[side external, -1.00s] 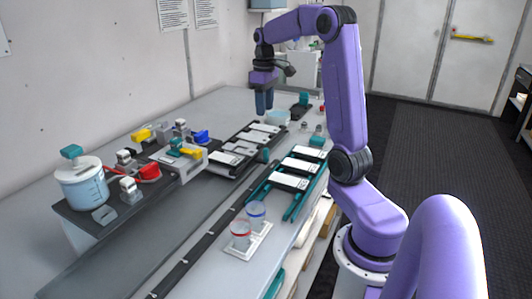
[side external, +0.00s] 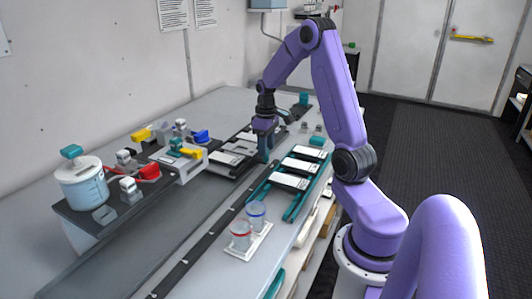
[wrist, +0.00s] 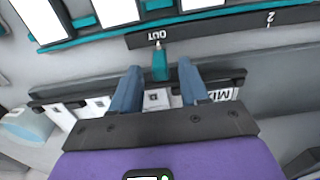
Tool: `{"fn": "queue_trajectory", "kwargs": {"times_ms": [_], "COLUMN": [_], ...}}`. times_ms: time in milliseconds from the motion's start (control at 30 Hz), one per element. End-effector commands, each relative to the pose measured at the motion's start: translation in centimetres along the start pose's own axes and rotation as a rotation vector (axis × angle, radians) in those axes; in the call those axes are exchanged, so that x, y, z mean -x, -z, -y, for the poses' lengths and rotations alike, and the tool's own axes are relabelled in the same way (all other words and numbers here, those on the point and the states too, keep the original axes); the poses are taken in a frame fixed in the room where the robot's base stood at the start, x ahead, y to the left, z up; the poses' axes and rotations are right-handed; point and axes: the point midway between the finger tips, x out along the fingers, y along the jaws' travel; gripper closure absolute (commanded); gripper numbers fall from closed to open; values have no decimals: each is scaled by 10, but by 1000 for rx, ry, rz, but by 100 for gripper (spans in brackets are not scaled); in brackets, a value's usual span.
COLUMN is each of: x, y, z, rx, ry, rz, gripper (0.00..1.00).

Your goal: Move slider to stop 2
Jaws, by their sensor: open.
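The slider (wrist: 159,66) shows in the wrist view as a small teal block with a thin pointer, at the mark labelled OUT on a dark scale strip (wrist: 215,28). The label 2 is farther right on that strip. My gripper (wrist: 160,70) is open, with one blue finger on each side of the slider and a visible gap at each side. I cannot tell whether the fingertips are fully down to its level. In the side view my gripper (side external: 264,153) is low over the bench beside the dark rail, and its fingers hide most of the slider.
A teal rack (side external: 293,207) with several white cards lies right of the gripper. A white tray with two cups (side external: 249,236) is nearer the front. A black panel with valves and a blue-liquid tank (side external: 82,187) stands at left.

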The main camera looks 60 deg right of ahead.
Motion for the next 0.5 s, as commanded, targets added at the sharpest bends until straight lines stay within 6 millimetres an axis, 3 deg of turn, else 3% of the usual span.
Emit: {"fn": "queue_trajectory", "kwargs": {"times_ms": [200,500], "x": [-23,-27], "y": [0,0], "z": [0,0], "rx": [0,0], "ry": [1,0], "rz": [2,-1], "gripper": [55,55]}}
